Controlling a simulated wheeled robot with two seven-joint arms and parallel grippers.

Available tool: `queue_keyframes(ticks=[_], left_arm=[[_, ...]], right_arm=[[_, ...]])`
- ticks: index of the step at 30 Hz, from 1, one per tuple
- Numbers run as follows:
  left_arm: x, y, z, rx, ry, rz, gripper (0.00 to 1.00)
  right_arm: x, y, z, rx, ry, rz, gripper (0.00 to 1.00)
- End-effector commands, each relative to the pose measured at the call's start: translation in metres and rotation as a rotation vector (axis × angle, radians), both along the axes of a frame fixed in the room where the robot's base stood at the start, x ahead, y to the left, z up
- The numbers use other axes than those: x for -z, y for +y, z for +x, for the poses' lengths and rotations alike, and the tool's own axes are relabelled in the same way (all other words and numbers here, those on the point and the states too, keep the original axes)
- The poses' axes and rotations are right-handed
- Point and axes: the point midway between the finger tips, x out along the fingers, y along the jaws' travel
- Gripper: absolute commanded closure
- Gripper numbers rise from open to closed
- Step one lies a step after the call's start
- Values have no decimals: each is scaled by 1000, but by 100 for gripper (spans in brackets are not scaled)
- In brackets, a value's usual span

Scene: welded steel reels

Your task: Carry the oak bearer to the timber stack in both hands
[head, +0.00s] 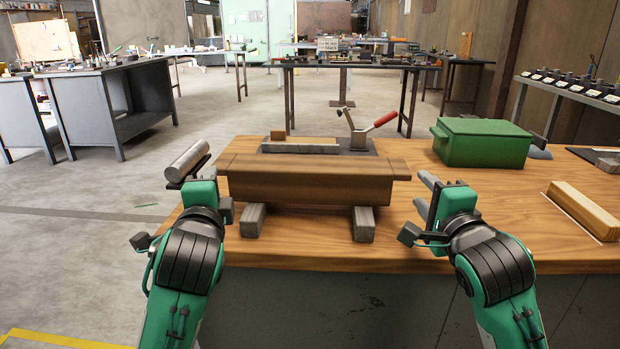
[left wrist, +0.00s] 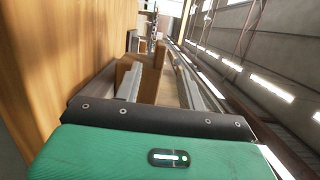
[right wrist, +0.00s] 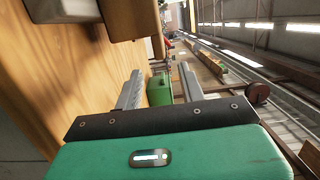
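The oak bearer (head: 305,184) is a thick brown beam with a narrower tab at each end. It lies level across two grey blocks, left (head: 253,220) and right (head: 364,224), on the bench. My left gripper (head: 206,172) is open close by its left end; in the left wrist view, brown wood (left wrist: 128,76) shows between the spread fingers, with no visible grip. My right gripper (head: 428,192) is open and empty, a little right of the right end. The bearer also shows at upper left in the right wrist view (right wrist: 75,8). Light timber (head: 580,208), perhaps the timber stack, lies at the right.
A green box (head: 483,142) stands at the back right of the wooden bench (head: 450,240). A red-handled clamp (head: 360,134) stands behind the bearer. A grey metal cylinder (head: 186,160) shows by my left gripper; its support is unclear. Bench between box and timber is clear.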

Motion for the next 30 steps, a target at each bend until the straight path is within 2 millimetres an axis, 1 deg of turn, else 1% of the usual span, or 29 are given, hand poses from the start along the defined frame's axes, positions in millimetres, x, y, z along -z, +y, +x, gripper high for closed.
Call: queue_keyframes(ticks=[1, 3, 9, 15, 18, 21, 30], left_arm=[[0, 2, 10, -1, 0, 1, 60], [0, 5, 24, -3, 0, 0, 60], [0, 11, 63, -2, 1, 0, 60], [0, 16, 93, -1, 1, -1, 60], [-1, 18, 102, 0, -1, -1, 60], [0, 19, 106, 0, 0, -1, 60], [0, 19, 108, 0, 0, -1, 60]], right_arm=[[0, 1, 10, 1, 1, -2, 60], [0, 4, 24, 2, 2, -2, 60], [0, 11, 63, 2, 1, -2, 60], [0, 16, 93, 1, 1, -1, 60], [0, 18, 102, 0, 1, -1, 60], [0, 19, 106, 0, 0, 0, 60], [0, 19, 108, 0, 0, 0, 60]])
